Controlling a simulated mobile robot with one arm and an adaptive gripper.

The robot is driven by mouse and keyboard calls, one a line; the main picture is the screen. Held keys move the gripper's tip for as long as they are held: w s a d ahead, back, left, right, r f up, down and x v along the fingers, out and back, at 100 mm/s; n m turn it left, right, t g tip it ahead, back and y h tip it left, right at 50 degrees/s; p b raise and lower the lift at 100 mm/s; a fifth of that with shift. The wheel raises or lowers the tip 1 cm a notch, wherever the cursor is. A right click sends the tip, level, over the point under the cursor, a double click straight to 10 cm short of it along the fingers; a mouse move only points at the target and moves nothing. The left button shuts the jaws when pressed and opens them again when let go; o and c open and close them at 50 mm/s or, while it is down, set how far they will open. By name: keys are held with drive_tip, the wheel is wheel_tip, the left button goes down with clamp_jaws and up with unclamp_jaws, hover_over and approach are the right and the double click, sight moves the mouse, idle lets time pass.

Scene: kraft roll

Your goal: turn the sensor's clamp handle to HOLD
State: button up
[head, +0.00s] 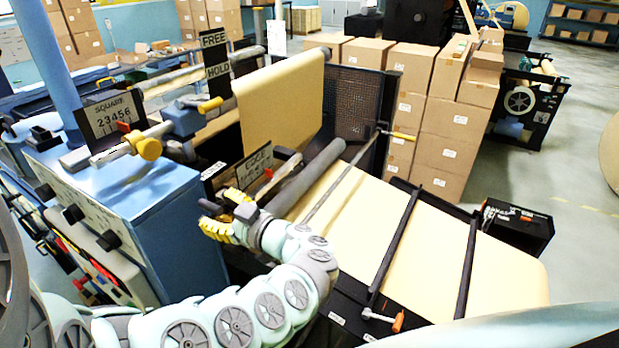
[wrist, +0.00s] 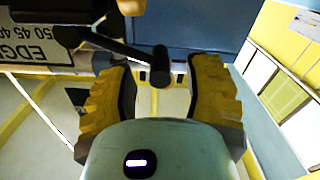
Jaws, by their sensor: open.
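My gripper (head: 218,211), with yellow ridged fingers, is open below the EDGE scale plate (head: 255,164) in the head view. In the wrist view a dark lever (wrist: 122,46), which looks like the clamp handle, comes from the upper left. Its short grip end (wrist: 160,66) lies between the tips of my open fingers (wrist: 160,85), with a gap on both sides. The EDGE plate (wrist: 35,55) shows upside down at the left. In the head view the FREE plate (head: 214,40) stands above the HOLD plate (head: 218,72). The sensor itself is not clearly seen.
A blue cabinet (head: 150,215) stands left of my gripper. A grey roller (head: 308,178) and the kraft web (head: 440,250) lie to the right. The SQUARE scale (head: 112,112) and a bar with a yellow knob (head: 149,149) are above the cabinet. Boxes (head: 440,120) stand behind.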

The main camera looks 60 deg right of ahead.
drive_tip(key=shift+o, duration=0.2)
drive_tip(key=shift+w, duration=0.15)
clamp_jaws()
idle(0.4)
